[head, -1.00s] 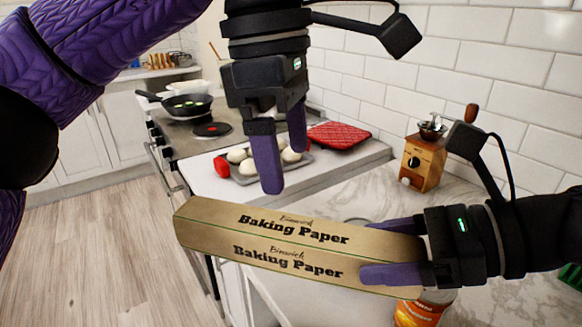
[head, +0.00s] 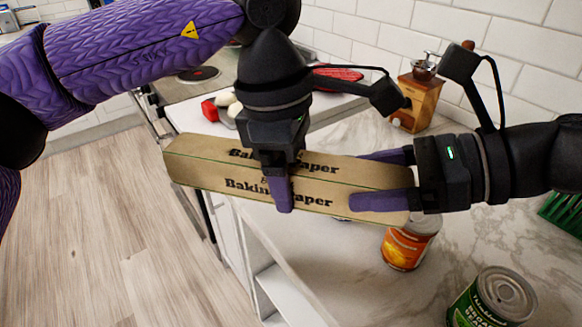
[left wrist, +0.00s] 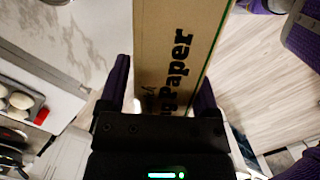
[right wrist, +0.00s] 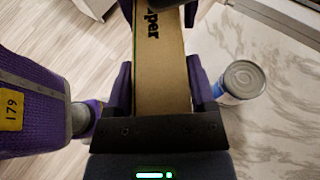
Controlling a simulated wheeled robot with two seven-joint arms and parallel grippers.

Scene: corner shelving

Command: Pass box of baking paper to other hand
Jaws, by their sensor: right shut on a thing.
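The long tan box of baking paper (head: 205,165) is held in the air, lying roughly level across the head view. My right gripper (head: 368,178) is shut on its right end, and the right wrist view shows the box (right wrist: 160,75) between both fingers. My left gripper (head: 284,190) points down over the middle of the box. One purple finger is in front of the box's near face, and the other is hidden behind it. In the left wrist view the box (left wrist: 170,60) lies between the open fingers, close to both.
An orange-labelled can (head: 405,248) and a green can (head: 492,298) stand on the marble counter below. A wooden coffee grinder (head: 416,100) stands by the tiled wall. Open floor is at the left.

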